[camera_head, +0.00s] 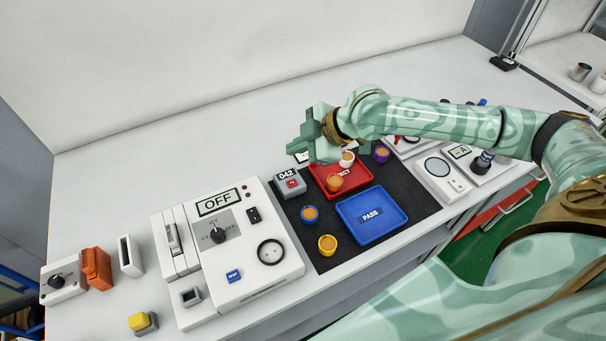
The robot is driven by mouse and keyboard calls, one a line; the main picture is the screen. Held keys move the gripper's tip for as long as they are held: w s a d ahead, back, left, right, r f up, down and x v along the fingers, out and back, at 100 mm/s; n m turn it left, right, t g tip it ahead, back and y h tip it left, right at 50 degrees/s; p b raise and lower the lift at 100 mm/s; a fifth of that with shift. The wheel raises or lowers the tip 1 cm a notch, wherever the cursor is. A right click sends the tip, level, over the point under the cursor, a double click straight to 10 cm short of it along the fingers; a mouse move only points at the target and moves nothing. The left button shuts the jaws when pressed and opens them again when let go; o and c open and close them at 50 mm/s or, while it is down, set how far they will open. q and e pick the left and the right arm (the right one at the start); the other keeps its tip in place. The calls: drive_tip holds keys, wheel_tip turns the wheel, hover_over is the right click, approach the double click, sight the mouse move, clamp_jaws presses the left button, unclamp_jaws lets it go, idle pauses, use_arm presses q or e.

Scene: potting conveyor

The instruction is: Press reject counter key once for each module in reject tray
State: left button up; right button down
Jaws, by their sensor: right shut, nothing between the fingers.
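The reject counter (285,192) is a small grey box reading 042, with a red key on its front. The red reject tray (358,184) is to its right. In it I see an orange-topped module (334,183) and a white module with an orange top (347,158); my gripper and arm hide part of the tray's far side. My right gripper (297,147) is shut and empty. It appears above and behind the counter and the tray's far left corner, apart from the key. My left gripper is out of view.
A blue PASS tray (371,228) lies on the black mat (418,202). Blue (310,214), yellow (327,244) and purple (381,155) modules stand around the trays. A white tester reading OFF (218,270) is at left. The rear bench is clear.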

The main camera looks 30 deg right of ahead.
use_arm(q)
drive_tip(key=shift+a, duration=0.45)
use_arm(e)
drive_tip(key=shift+a+n, duration=0.1)
drive_tip(key=shift+n, duration=1)
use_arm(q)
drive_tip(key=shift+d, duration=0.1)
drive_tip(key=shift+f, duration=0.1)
